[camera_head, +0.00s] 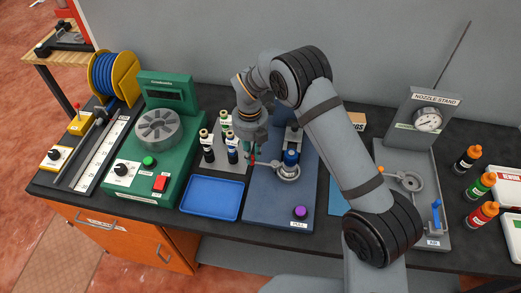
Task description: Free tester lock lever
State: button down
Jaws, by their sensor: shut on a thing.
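The tester (262,205) is a dark blue station in the middle of the bench, with a purple button by a label that seems to read PULL. A round grey clamp ring on it surrounds a blue-topped part (291,157). The lock lever (268,163) is a thin grey arm running left from the ring. My gripper (251,156) points down at the lever's left end and is shut on it. A small red piece shows by the fingertips. The fingers partly hide the lever's end, and my arm crosses above from the right.
A rack of small bottles (222,148) stands close left of my gripper. An empty blue tray (210,198) lies in front of it, and a green machine (160,140) is further left. The nozzle stand (415,135) and colored bottles (480,183) are on the right.

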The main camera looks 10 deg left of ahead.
dwell(0.3)
jog(key=c, duration=2)
grip_release()
jog(key=shift+r, duration=0.15)
notch_tip(320, 180, up, 12)
jog(key=shift+f, duration=0.1)
jog(key=shift+f, duration=0.15)
